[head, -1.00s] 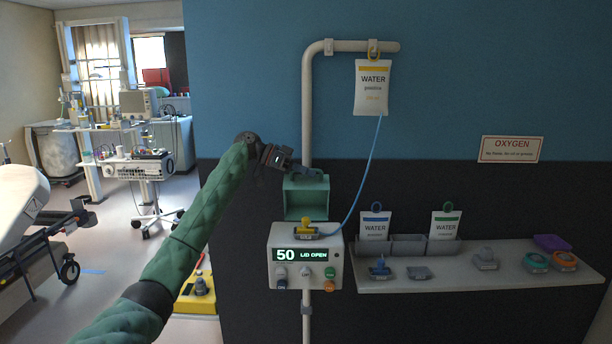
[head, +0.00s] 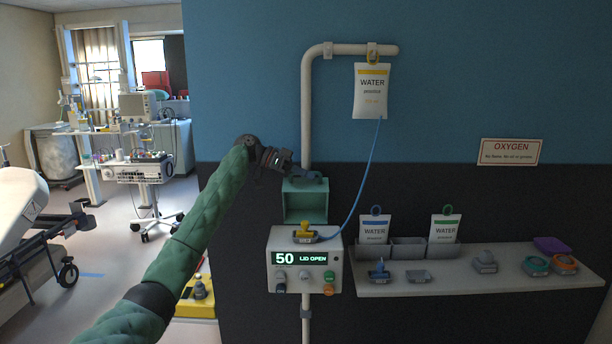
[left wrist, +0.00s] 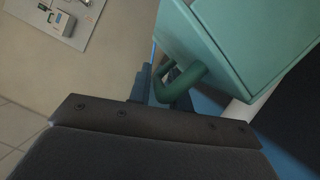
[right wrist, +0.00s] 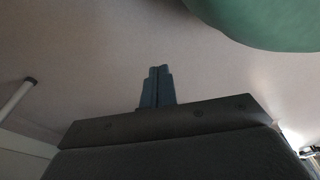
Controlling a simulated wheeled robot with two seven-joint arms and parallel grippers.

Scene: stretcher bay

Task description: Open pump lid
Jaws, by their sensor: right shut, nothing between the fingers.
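The pump (head: 277,276) is a white box on a pole, and its display reads "50 LID OPEN". Its green lid (head: 305,203) stands raised above the box, hollow side toward me. My left gripper (head: 308,177) is at the lid's top edge. In the left wrist view, its fingers (left wrist: 158,90) lie around the lid's green handle (left wrist: 184,84); whether they press on it is unclear. A yellow clip piece (head: 305,228) with the blue tube sits on top of the pump. My right gripper (right wrist: 157,86) is shut and empty, and is outside the head view.
A yellow-marked water bag (head: 371,93) hangs from the pole (head: 307,110), its blue tube running down to the pump. At right, a shelf (head: 440,282) holds bins, two more water bags and small parts. A stretcher (head: 22,200) stands at far left.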

